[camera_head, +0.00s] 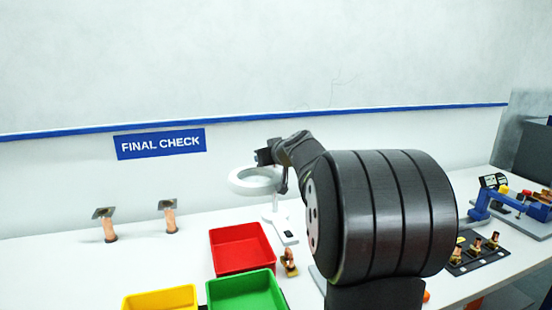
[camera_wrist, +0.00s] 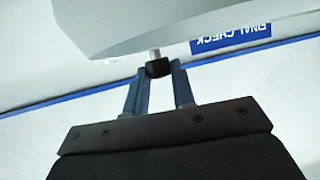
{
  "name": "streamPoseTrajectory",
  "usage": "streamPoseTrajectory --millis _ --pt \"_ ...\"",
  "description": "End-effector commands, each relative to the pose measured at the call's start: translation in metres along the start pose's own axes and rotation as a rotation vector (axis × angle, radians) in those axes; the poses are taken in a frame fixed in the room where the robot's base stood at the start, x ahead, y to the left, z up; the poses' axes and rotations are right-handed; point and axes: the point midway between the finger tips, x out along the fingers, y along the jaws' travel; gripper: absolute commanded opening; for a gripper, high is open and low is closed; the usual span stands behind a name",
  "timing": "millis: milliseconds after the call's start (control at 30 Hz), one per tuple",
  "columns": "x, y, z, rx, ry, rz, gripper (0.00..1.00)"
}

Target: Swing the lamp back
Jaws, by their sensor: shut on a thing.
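The white ring lamp (camera_head: 250,188) is on a stand whose white base (camera_head: 284,230) rests on the table behind the red bin. My gripper (camera_head: 266,155) is at the far side of the lamp's ring, partly hidden by my own wrist. In the wrist view, the pale lamp head (camera_wrist: 150,22) fills the top. A short black knob (camera_wrist: 157,68) hangs from it on a light stem. The blue fingers of my gripper (camera_wrist: 158,76) are shut on this knob, one on each side. Most of the lamp's stand is hidden or thin in the head view.
Red (camera_head: 242,268), green (camera_head: 246,291) and yellow (camera_head: 160,300) bins stand at the front. Two copper pieces with flat tops (camera_head: 109,228) stand at left. A dark tray (camera_head: 478,250) and a blue clamp device (camera_head: 484,203) are at right.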

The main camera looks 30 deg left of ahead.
Motion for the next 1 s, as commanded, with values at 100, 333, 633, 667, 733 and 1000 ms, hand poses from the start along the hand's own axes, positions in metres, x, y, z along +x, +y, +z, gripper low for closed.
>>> streamPoseTrajectory --millis 100,333,633,667,733,1000 --pt "0.008 -0.01 0.0 0.016 -0.004 0.041 0.0" --pt "0.012 -0.017 -0.004 0.032 0.005 0.079 0.0" --pt "0.012 -0.017 -0.004 0.033 0.006 0.08 0.25" --pt "0.012 -0.017 -0.004 0.033 0.006 0.08 0.31" --pt "0.012 -0.017 -0.004 0.032 0.006 0.079 0.45" --pt "0.011 -0.017 -0.005 0.032 0.007 0.079 0.45"
